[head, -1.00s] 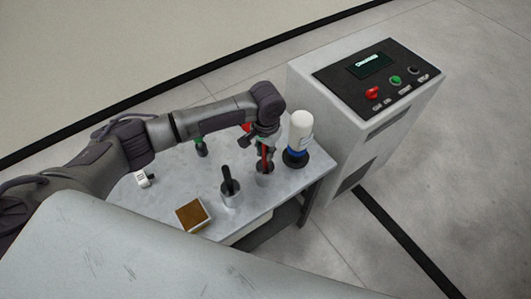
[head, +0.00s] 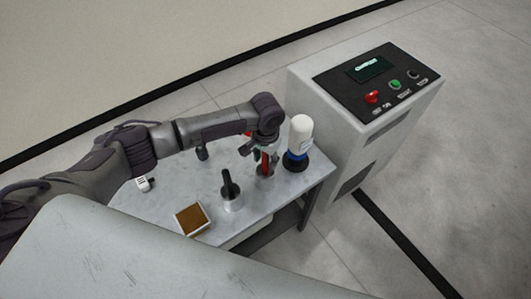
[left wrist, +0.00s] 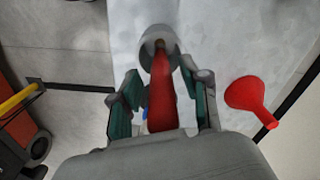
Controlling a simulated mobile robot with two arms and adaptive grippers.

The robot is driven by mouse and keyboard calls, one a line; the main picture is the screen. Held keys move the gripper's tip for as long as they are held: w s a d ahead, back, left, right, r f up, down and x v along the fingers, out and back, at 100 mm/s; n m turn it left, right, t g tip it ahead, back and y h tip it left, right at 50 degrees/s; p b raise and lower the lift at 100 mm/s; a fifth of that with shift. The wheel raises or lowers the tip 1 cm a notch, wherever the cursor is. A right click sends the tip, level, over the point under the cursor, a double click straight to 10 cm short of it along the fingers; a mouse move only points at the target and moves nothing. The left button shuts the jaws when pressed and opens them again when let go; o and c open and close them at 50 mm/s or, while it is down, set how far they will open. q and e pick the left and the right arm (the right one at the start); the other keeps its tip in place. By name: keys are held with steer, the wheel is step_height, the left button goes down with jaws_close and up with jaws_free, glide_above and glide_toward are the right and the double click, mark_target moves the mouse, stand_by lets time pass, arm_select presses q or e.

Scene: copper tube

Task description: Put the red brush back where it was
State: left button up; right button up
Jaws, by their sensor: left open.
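The red brush (head: 265,163) stands handle up in a metal cup (head: 266,172) near the right end of the table. In the left wrist view the red handle (left wrist: 164,100) runs from the cup (left wrist: 158,45) toward my palm. My left gripper (left wrist: 162,98) is open, with one finger on each side of the handle and a gap showing at each side. In the head view the left gripper (head: 263,150) is over the cup and partly hides the brush. The bristle end is hidden in the cup. My right gripper is not in view.
A white bottle with a blue band (head: 299,143) stands close to the right of the gripper. A black-handled brush in a cup (head: 232,200) and a brown pad tray (head: 193,218) are nearer. A red funnel (left wrist: 247,97) lies beside the gripper. A control cabinet (head: 330,120) stands right.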

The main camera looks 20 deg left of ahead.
arm_select(q)
steer(key=shift+w+r, duration=0.1)
steer(key=shift+r, duration=0.35)
step_height(320, 180, up, 11)
steer(key=shift+r+b, duration=0.1)
steer(key=shift+b, duration=1.1)
